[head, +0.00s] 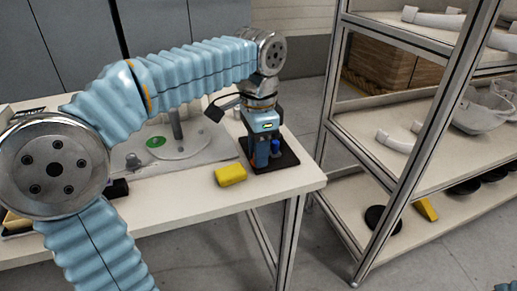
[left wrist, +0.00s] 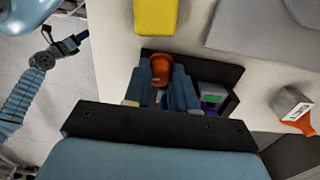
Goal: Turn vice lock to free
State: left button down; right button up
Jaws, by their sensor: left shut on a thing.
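My left gripper (head: 262,158) points down over a black base plate (head: 284,166) at the table's right end. In the left wrist view its blue fingers (left wrist: 162,90) are shut on an orange-brown knob (left wrist: 162,68), which I take to be the vice lock. The knob stands over the black plate (left wrist: 226,76), between the fingertips. Most of the vice is hidden behind the gripper, and I cannot read the lock's setting. My right arm (left wrist: 25,100) shows at the left of the left wrist view, its gripper small and unclear, away from the vice.
A yellow block (head: 230,175) lies on the table (head: 200,205) left of the plate. A grey slab (head: 205,148) with a post and a green disc lies farther left. A metal shelf rack (head: 390,150) with white parts and bowls stands right, across a floor gap.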

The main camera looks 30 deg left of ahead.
pick_arm(q)
jog(key=n, duration=0.5)
jog(key=shift+n, duration=0.7)
jog(key=c, duration=1.2)
grip_release()
jog(key=shift+r, duration=0.1)
